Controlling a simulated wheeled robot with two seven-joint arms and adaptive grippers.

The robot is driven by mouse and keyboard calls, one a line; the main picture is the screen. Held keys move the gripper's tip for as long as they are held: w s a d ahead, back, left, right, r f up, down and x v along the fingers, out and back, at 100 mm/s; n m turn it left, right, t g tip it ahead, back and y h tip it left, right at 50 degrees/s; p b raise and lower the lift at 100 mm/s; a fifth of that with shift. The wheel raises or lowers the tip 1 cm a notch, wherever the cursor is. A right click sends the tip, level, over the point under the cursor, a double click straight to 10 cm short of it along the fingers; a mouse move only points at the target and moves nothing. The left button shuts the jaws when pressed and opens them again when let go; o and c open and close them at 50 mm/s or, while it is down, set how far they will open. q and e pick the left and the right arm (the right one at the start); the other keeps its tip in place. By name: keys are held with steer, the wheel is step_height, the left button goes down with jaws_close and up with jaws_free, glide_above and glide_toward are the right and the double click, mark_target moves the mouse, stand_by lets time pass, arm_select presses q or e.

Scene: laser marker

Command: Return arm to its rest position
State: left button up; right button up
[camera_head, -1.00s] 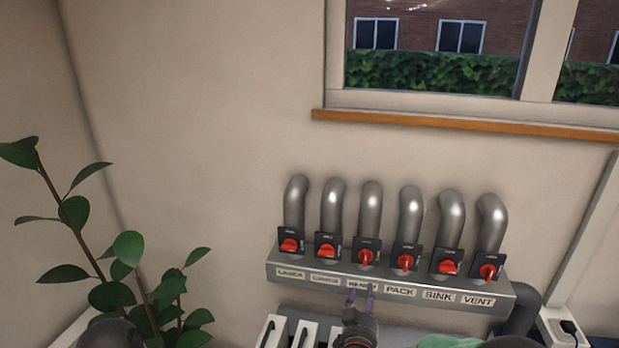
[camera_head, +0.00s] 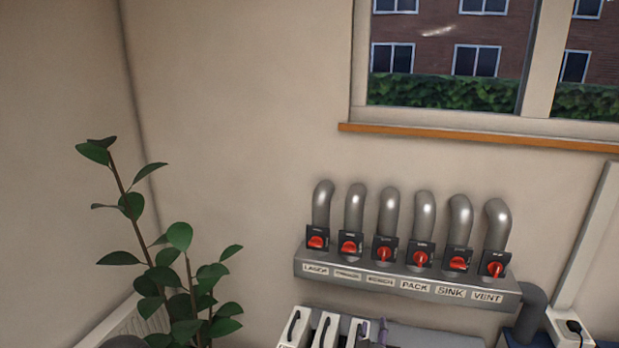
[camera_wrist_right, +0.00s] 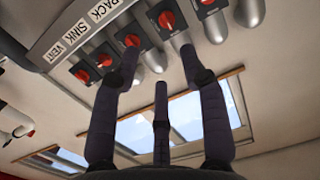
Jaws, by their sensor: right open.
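My right gripper (camera_head: 373,332) shows only in small part at the bottom of the head view, below the valve manifold (camera_head: 408,281). In the right wrist view my right gripper (camera_wrist_right: 158,62) has its dark fingers spread, with nothing between them. Its fingers overlap the manifold's row of red knobs in that picture, but I see no grip on any knob. The manifold carries several grey pipes (camera_head: 424,212) and red knobs (camera_head: 383,254). Readable labels include LASER, PACK, SINK and VENT. My left gripper is not clearly visible.
A leafy plant (camera_head: 180,236) stands at the left by a white radiator (camera_head: 120,330). White handled units (camera_head: 296,328) sit below the manifold. A window with a wooden sill (camera_head: 440,138) is above. A white socket (camera_head: 563,326) is at the lower right. The wall between plant and manifold is bare.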

steer(key=s+a+f+n+g+y+b, duration=0.1)
steer(key=s+a+f+g+y, duration=0.2)
steer(key=f, duration=0.9)
steer(key=s+f+g+y+b, duration=0.2)
steer(key=s+f+g, duration=0.3)
steer(key=f, duration=0.8)
steer(key=s+a+f+g+y, duration=0.1)
steer(key=s+f+g, duration=0.1)
steer(key=s+f, duration=0.2)
steer(key=s+a+f+g+y+b, duration=0.1)
steer(key=s+f+g, duration=0.2)
steer(key=s, duration=0.8)
steer(key=s+a+f+g+y, duration=0.1)
steer(key=s+a+f+g, duration=0.1)
steer(key=s+f, duration=0.4)
steer(key=shift+s+f+m+g+b, duration=0.3)
steer(key=shift+s+m+g, duration=0.15)
steer(key=shift+s, duration=0.3)
